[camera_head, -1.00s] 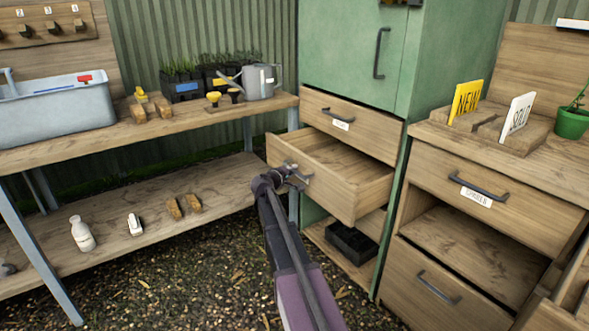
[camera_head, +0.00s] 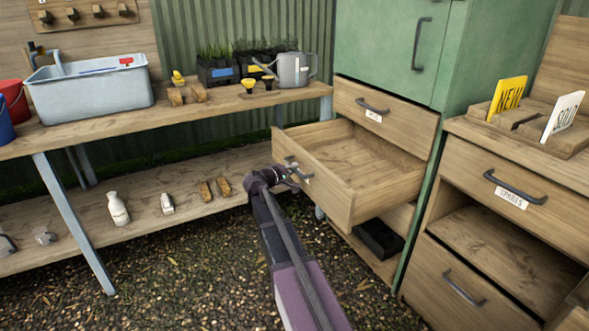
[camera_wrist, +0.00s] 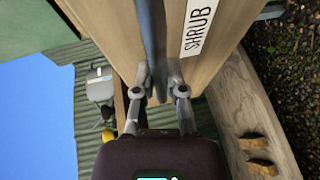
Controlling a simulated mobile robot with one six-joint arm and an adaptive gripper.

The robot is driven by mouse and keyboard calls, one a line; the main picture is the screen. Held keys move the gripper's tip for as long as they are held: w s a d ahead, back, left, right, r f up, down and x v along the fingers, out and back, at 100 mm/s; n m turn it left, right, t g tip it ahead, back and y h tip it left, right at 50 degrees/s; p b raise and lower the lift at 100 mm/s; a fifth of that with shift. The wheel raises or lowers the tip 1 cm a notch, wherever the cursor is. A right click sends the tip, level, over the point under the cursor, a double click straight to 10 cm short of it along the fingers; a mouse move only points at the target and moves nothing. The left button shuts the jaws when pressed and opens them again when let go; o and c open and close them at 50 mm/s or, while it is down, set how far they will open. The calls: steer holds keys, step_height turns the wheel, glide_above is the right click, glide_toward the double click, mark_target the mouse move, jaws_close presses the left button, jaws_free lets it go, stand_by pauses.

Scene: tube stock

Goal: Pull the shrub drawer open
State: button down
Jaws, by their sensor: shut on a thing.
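The shrub drawer (camera_head: 330,190) is a wooden drawer in the green cabinet, below a shut upper drawer. It stands well out of the cabinet, and its inside looks empty. My gripper (camera_head: 295,172) is at its front and shut on the handle. In the wrist view the fingers of my gripper (camera_wrist: 160,88) close around the dark bar handle (camera_wrist: 153,40). The white label reading SHRUB (camera_wrist: 198,28) shows beside the handle on the drawer front (camera_wrist: 215,60).
The potting bench (camera_head: 190,121) stands left, with a grey basin (camera_head: 90,90) and a watering can (camera_head: 293,70). A dark tray (camera_head: 379,239) lies under the open drawer. A wooden counter (camera_head: 500,147) with drawers stands right. The gravel floor in front is clear.

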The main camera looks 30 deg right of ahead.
steer(key=shift+w, duration=0.15)
steer(key=c, duration=0.7)
jaws_free()
steer(key=shift+s, duration=0.2)
